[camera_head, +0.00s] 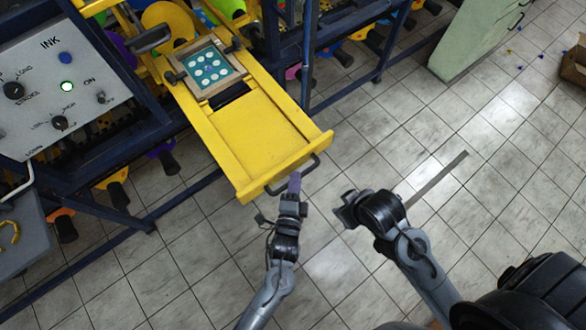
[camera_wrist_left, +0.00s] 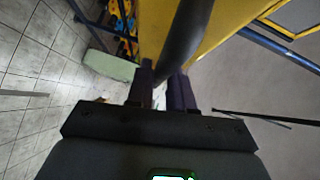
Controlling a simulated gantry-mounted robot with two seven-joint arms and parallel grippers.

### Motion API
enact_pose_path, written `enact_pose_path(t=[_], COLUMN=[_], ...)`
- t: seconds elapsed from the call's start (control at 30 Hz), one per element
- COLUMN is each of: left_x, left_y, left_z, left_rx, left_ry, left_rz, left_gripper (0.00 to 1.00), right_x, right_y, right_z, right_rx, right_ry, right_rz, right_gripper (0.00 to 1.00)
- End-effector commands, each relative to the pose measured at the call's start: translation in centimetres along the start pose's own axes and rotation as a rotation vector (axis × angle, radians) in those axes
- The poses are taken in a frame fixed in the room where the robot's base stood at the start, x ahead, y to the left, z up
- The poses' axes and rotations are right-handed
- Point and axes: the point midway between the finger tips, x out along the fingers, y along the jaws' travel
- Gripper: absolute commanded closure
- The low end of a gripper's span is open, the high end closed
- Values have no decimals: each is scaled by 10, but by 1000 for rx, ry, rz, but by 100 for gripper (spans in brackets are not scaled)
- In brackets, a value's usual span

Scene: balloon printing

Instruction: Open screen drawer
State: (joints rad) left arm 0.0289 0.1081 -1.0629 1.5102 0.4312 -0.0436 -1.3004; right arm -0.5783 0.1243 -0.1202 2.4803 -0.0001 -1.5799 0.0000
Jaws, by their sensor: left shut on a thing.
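The yellow screen drawer (camera_head: 255,135) sticks out from the blue-framed printing machine, toward the front. It carries a framed screen (camera_head: 208,69) with white dots near its back. A dark bar handle (camera_head: 306,172) is on the drawer's front face. My left gripper (camera_head: 295,182) is at the handle, with purple fingers. In the left wrist view, the dark handle bar (camera_wrist_left: 186,45) runs between the two fingers (camera_wrist_left: 162,82), which are shut on it. My right gripper (camera_head: 345,210) hangs apart to the right, over the floor; its fingers are too unclear to tell their state.
A control panel (camera_head: 60,85) with knobs and a lit green button stands at the left. Blue machine posts (camera_head: 307,50) rise right of the drawer. A pale green cabinet (camera_head: 480,35) and a cardboard box (camera_head: 575,65) are at the upper right. The tiled floor ahead is mostly clear.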

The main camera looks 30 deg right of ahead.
Motion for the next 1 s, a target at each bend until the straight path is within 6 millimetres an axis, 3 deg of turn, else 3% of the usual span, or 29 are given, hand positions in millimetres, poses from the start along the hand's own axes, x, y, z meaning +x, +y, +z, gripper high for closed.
enact_pose_path(t=[0.07,0.1,0.23,0.63,1.0], left_x=[0,0,0,-6,-64], left_y=[-1,-1,-1,1,2], left_z=[0,0,0,0,0], left_rx=[0,0,0,0,-1], left_ry=[1,1,0,1,2], left_rz=[-2,-2,-1,0,2], left_gripper=[100,76,58,58,58], right_x=[0,0,0,1,9], right_y=[0,0,-1,-2,-1], right_z=[0,0,0,1,4], right_rx=[1,2,4,7,3], right_ry=[0,-1,-1,-2,-3], right_rz=[-1,-1,-3,-6,-3], right_gripper=[57,57,57,57,57])
